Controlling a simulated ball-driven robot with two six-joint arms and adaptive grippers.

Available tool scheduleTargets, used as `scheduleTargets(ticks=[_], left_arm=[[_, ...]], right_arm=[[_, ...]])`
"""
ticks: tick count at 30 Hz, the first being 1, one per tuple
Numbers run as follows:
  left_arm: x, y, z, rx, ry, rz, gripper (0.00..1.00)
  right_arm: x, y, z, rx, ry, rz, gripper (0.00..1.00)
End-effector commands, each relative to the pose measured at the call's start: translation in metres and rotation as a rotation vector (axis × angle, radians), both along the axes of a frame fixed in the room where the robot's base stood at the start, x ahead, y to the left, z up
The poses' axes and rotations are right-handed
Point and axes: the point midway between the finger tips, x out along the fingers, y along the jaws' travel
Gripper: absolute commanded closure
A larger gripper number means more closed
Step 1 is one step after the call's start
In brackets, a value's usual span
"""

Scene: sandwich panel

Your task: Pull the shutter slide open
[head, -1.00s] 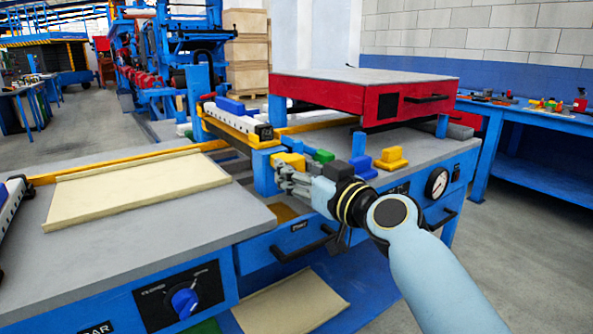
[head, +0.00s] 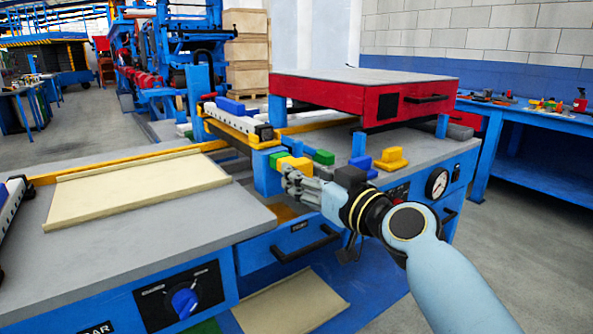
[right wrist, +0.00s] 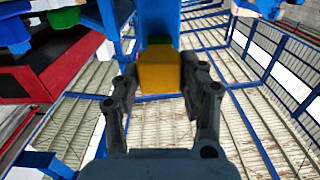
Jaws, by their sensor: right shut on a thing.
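A yellow block (head: 298,163), which looks like the grip of the shutter slide, sits at the front of the press, between the two table sections. My right gripper (head: 302,182) is at this block, with the arm coming in from the lower right. In the right wrist view the yellow block (right wrist: 160,72) is between the two black fingers (right wrist: 158,90), which are shut on it. A blue bar (right wrist: 159,22) runs on behind the block. The gripper and wrist hide part of the press front. My left gripper is not in view.
A red raised platen (head: 362,95) stands behind and above the hand. A yellow stepped block (head: 391,159) and a pressure gauge (head: 437,183) are right of it. A cream panel (head: 135,188) lies on the left table. A drawer handle (head: 306,244) is below the gripper.

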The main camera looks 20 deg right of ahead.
Motion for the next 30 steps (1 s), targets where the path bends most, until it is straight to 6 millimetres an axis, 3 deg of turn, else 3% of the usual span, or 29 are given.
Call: scheduleTargets(ticks=[24, 25, 30], left_arm=[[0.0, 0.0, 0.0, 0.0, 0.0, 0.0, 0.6], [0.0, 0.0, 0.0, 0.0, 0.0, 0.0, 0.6], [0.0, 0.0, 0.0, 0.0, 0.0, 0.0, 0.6]], right_arm=[[-0.024, -0.009, -0.001, -0.001, 0.003, 0.0, 0.76], [-0.023, -0.009, -0.001, -0.001, 0.002, 0.0, 0.54], [-0.023, -0.008, -0.001, 0.0, 0.001, 0.0, 0.32]])
